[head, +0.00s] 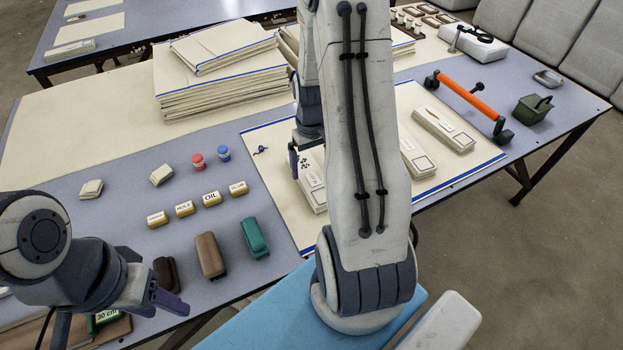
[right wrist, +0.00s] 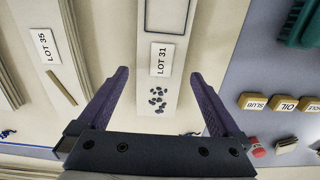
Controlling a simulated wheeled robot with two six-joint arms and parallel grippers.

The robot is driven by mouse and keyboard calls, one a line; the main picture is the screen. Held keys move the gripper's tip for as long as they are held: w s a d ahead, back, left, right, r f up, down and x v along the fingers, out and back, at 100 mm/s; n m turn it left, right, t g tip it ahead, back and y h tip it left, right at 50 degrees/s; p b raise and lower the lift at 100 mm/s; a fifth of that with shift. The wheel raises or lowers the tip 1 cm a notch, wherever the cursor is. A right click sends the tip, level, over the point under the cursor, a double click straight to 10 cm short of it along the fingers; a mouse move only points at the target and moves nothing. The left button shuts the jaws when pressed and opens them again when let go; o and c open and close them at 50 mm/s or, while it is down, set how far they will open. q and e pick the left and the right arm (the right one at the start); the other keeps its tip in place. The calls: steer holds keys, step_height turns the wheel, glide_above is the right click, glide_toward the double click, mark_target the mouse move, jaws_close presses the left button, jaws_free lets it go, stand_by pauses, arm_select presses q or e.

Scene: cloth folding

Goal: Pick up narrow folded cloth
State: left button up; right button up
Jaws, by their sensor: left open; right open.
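Narrow folded cream cloths lie on a blue-edged cream sheet (head: 275,150) in the head view. The left one (head: 313,187) is partly behind my right arm; others lie in the middle (head: 415,157) and at right (head: 443,128). My right gripper (right wrist: 160,76) is open and empty, its fingers on either side of the cloth labelled LOT 31 (right wrist: 159,60), which has dark specks near one end. Contact cannot be told. A LOT 35 cloth (right wrist: 45,75) with a brown strip lies to its left. My left gripper (head: 165,302) is open and empty near the front left table edge.
Stacked large cloths (head: 215,85) stand at the back. Labelled blocks (head: 212,198), a brown block (head: 210,255) and a green block (head: 254,238) lie left of the sheet. An orange bar (head: 467,97) and a green bin (head: 532,108) stand at right.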

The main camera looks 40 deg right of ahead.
mark_target(311, 176)
steer(key=shift+f, duration=1.6)
steer(key=c, duration=1.2)
steer(key=shift+o, duration=0.2)
steer(key=shift+r, duration=0.1)
